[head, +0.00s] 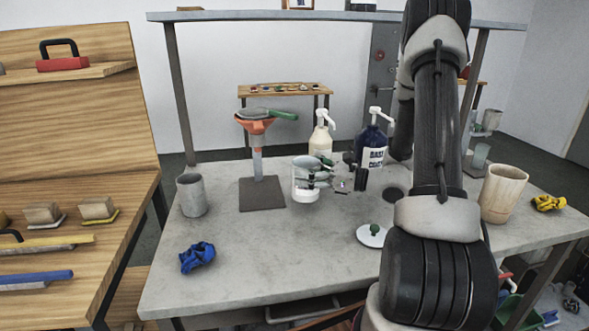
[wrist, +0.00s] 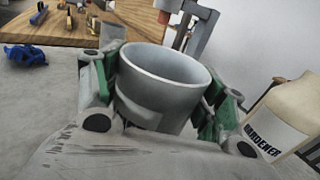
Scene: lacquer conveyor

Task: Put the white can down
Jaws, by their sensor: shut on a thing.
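The white can (head: 305,193) is near the middle of the grey table, just right of the funnel stand. My gripper (head: 318,174) is shut on it, and its fingers cover part of the can's side. In the wrist view the open-topped can (wrist: 160,90) stands between the green-padded fingers of my gripper (wrist: 163,100), slightly tilted in the picture, with its base hidden. I cannot tell whether its base touches the table.
The grey table (head: 270,260) holds a funnel stand (head: 257,165), a grey cup (head: 191,195), a blue cloth (head: 197,257), a cream pump bottle (head: 321,140), a dark blue pump bottle (head: 371,145), a white lid (head: 371,236) and a beige pot (head: 503,193). The front middle is clear.

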